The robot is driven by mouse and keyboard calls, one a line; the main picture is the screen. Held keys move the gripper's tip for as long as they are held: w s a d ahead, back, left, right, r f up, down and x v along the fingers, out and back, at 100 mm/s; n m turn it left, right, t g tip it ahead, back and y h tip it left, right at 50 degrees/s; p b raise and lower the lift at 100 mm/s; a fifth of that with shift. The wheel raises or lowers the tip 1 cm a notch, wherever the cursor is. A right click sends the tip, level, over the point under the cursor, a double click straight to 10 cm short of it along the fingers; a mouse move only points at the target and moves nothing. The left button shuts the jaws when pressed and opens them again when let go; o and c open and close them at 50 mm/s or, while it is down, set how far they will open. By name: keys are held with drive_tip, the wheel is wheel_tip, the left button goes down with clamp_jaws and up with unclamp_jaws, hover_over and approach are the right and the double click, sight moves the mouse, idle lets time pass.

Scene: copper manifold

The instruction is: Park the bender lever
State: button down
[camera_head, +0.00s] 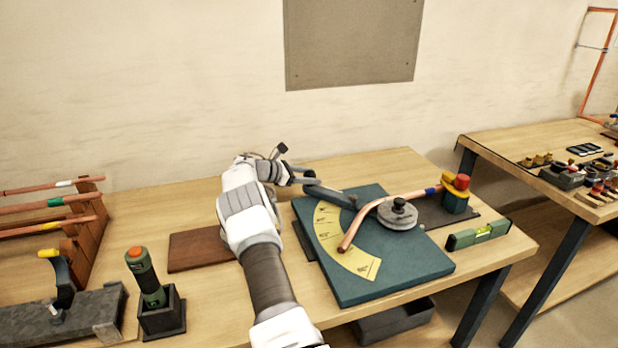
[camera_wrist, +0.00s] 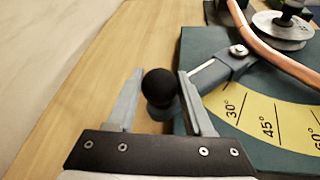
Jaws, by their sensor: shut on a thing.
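The bender is a teal plate (camera_head: 415,272) on the bench, with a yellow angle scale (camera_head: 345,255) and a round grey wheel (camera_head: 398,214). Its grey lever (camera_head: 330,195) reaches from the wheel side to the plate's far left edge; it also shows in the wrist view (camera_wrist: 222,68). My gripper (camera_wrist: 161,90) is shut on the lever's black ball knob (camera_wrist: 159,84), beyond the 30° end of the scale. In the head view my gripper (camera_head: 297,178) partly hides the knob. A bent copper tube (camera_head: 362,217) runs past the wheel and over the scale.
A red-and-yellow-topped clamp (camera_head: 456,194) holds the tube's far end. A green level (camera_head: 478,235) lies to the right. A brown board (camera_head: 200,250), a green-and-orange tool (camera_head: 146,275) and a tube rack (camera_head: 85,240) stand to the left. Bare bench lies behind the plate.

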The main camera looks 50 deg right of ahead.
drive_tip(key=shift+d+r, duration=0.25)
drive_tip(key=shift+r, duration=0.05)
drive_tip(key=shift+c, duration=1.6)
unclamp_jaws()
drive_tip(key=shift+d+f, duration=0.15)
drive_tip(key=shift+f, duration=0.1)
drive_tip(key=shift+w+a, duration=0.2)
drive_tip(key=shift+a, duration=0.35)
drive_tip(key=v, duration=1.6)
drive_tip(key=shift+a+r, duration=0.2)
drive_tip(key=shift+r, duration=0.15)
